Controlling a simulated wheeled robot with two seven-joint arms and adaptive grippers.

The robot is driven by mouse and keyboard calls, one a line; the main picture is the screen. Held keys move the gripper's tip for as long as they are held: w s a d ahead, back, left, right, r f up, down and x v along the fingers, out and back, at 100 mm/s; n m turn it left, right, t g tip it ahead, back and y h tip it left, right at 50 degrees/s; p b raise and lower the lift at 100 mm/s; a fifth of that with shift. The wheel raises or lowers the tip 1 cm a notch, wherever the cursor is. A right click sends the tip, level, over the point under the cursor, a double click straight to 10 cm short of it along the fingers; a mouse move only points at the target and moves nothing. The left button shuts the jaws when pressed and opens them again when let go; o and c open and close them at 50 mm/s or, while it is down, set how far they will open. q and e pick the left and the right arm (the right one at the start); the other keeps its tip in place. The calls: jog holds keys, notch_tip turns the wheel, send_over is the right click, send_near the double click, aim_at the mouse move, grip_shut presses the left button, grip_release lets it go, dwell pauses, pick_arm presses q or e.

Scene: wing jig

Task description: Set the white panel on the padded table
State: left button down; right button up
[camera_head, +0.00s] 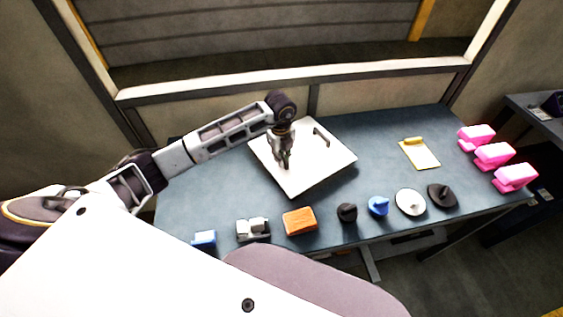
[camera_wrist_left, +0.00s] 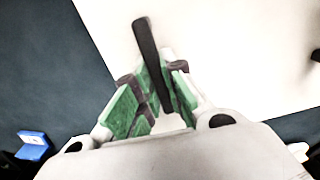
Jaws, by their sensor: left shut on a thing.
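The white panel (camera_head: 318,172) is a square flat plate with a dark handle near its back edge. It is over the left-back part of the blue-grey padded table (camera_head: 372,139); I cannot tell if it rests on it or hovers just above. My left gripper (camera_head: 284,163) points down at the panel's left part. In the left wrist view its green-padded fingers (camera_wrist_left: 150,105) are closed around a dark upright handle bar (camera_wrist_left: 150,50) on the panel (camera_wrist_left: 225,45). The panel's other handle (camera_head: 321,137) is free. My right gripper is not in view.
Along the table's front edge are a blue block (camera_head: 204,239), a grey-white part (camera_head: 252,229), an orange block (camera_head: 299,221), a black knob (camera_head: 347,212), a blue piece (camera_head: 378,206) and two discs (camera_head: 410,202). A yellow clipboard (camera_head: 420,154) and pink clamps (camera_head: 493,155) are right.

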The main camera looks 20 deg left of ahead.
pick_arm(q)
jog(key=shift+f, duration=1.4)
jog(key=c, duration=1.5)
grip_release()
jog(key=shift+r, duration=0.1)
notch_tip(320, 180, up, 2)
notch_tip(320, 180, up, 9)
jog(key=shift+s+f+b, duration=0.1)
jog(key=shift+b, duration=0.75)
jog(key=shift+r, duration=0.45)
